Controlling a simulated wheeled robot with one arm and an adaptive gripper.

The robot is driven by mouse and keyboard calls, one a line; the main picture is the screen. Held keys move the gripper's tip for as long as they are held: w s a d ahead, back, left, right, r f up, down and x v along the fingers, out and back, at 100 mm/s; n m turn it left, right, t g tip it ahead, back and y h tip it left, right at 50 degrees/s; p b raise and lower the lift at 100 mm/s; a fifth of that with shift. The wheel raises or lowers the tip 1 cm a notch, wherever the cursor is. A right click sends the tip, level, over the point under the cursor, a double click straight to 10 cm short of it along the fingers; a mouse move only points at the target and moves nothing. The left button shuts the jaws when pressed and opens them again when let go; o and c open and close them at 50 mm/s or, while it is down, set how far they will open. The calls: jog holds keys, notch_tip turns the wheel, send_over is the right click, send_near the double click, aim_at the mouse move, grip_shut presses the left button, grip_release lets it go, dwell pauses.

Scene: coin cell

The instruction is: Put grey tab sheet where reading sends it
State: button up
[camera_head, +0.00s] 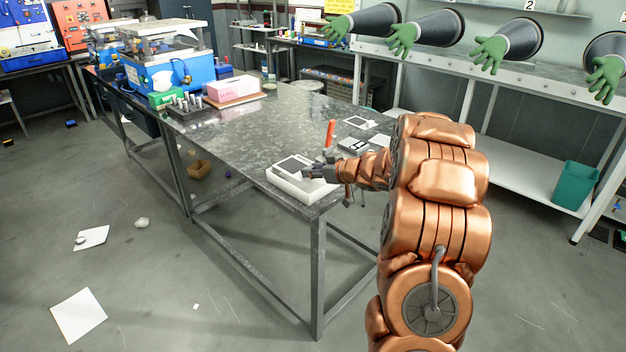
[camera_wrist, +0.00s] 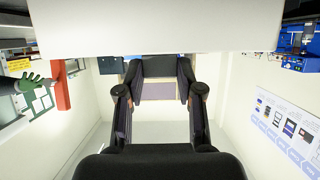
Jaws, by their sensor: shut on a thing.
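My gripper (camera_head: 318,171) is low over the front corner of the metal table, at a white block-like stand (camera_head: 302,190). A dark grey square sheet (camera_head: 294,165) with a pale border lies at the top of this stand, just left of my fingers. The contact points are partly hidden by the fingers.
An orange upright piece (camera_head: 330,134), a small grey device (camera_head: 353,146) and a white-framed sheet (camera_head: 360,122) are on the table (camera_head: 250,135) behind my gripper. A pink box (camera_head: 232,90) and blue machine (camera_head: 160,72) stand farther back. The table's middle is clear.

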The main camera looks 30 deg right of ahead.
aim_at(313, 188)
jog(key=shift+w+f, duration=0.15)
jog(key=shift+f, duration=1.75)
grip_shut()
jog(key=o, duration=1)
grip_release()
jog(key=v, duration=1.2)
jog(key=shift+r+b, duration=0.1)
jog(key=shift+b, duration=0.25)
